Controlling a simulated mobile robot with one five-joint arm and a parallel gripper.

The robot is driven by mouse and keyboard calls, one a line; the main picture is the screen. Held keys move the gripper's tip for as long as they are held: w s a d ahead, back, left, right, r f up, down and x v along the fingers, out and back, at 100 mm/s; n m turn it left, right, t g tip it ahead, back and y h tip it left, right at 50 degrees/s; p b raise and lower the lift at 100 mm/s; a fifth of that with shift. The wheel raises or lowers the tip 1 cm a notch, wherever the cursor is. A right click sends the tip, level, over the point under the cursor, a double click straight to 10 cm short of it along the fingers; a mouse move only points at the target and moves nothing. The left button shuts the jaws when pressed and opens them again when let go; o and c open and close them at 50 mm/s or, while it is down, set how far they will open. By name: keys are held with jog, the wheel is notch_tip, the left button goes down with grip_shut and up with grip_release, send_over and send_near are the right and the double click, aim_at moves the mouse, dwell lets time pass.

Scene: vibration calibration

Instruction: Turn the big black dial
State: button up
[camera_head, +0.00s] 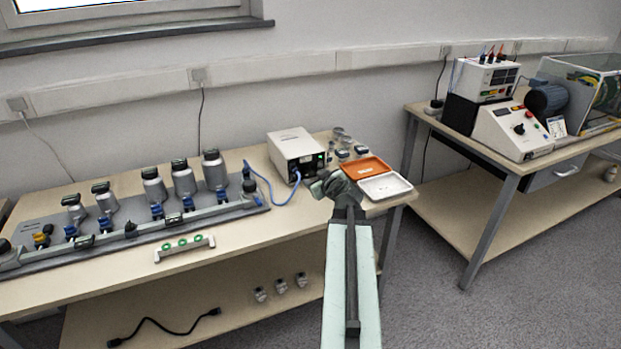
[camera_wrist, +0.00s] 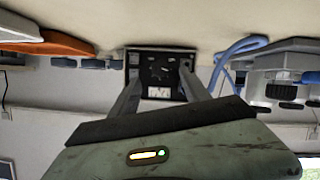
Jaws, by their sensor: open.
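A dark front panel (camera_head: 313,163) with small knobs is on the white box (camera_head: 293,145) on the near bench. In the wrist view, which looks upside down, a black panel (camera_wrist: 160,72) with small dark fittings and a white label shows between my fingers. I cannot tell which fitting there is a big dial. A black round knob (camera_head: 519,129) sits on the sloped control box on the right bench. My gripper (camera_head: 329,184) is open over the near bench, in front and to the right of the white box. Its fingers hold nothing visible.
A blue cable (camera_head: 262,188) curls beside the white box. An orange tray (camera_head: 366,167) and a white tray (camera_head: 385,187) lie right of my gripper. A rail with several bottles (camera_head: 215,170) stands left. The floor between the benches is clear.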

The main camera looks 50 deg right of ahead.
aim_at(309, 175)
jog(key=b+x, duration=0.2)
jog(key=x, duration=0.4)
jog(key=shift+w+f, duration=0.1)
jog(key=shift+f, duration=0.05)
grip_shut()
